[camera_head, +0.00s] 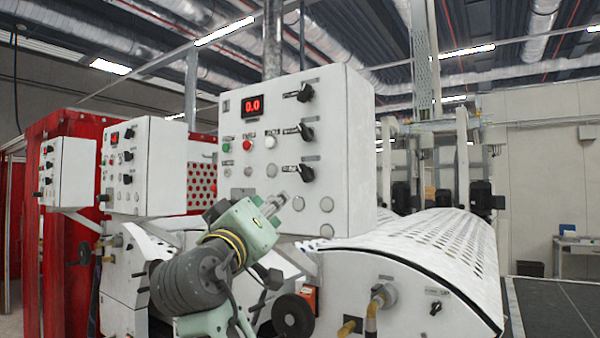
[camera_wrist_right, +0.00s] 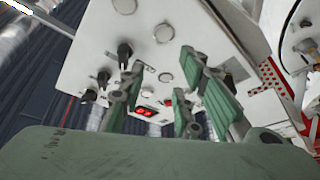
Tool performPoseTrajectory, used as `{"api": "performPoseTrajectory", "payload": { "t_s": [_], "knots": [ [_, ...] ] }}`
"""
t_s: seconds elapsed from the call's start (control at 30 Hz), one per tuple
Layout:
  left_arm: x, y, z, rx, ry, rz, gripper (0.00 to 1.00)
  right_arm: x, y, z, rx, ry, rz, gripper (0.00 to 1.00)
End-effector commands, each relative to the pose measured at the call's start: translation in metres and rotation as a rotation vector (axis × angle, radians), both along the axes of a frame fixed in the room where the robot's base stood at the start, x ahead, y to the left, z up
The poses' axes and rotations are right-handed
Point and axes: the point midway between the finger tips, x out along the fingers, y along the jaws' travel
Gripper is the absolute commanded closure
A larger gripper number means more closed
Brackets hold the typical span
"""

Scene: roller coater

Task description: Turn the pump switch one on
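A white control panel box (camera_head: 345,110) stands ahead, with a red display (camera_head: 252,106) and three black rotary switches in a column: upper (camera_head: 304,92), middle (camera_head: 305,132) and lower (camera_head: 306,172). Their labels are too small to read, so I cannot tell which is pump switch one. My right gripper (camera_head: 277,203) is in front of the panel's lower part, below and left of the lower switch. In the right wrist view the panel appears upside down. My right gripper (camera_wrist_right: 160,75) shows two separated green fingers with nothing between them. My left gripper is out of view.
Two smaller control boxes, one nearer (camera_head: 145,165) and one farther (camera_head: 68,172), stand left by a red frame (camera_head: 52,255). A perforated white roller cover (camera_head: 440,235) lies right of the panel. A small black knob (camera_head: 435,308) sits on the machine's end face.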

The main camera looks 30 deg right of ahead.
Motion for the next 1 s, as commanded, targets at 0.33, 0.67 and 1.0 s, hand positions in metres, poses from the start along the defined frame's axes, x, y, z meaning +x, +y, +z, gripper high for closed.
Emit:
{"api": "performPoseTrajectory", "payload": {
  "t_s": [0.33,0.67,1.0],
  "knots": [
    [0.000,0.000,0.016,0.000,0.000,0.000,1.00,-0.032,-0.021,0.047,0.025,-0.088,-0.047,0.70],
    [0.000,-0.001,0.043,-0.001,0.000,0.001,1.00,-0.005,-0.059,0.063,0.025,-0.088,-0.044,0.70],
    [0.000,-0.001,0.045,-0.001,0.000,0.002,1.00,0.001,-0.066,0.062,0.026,-0.088,-0.042,0.70]
  ]
}}
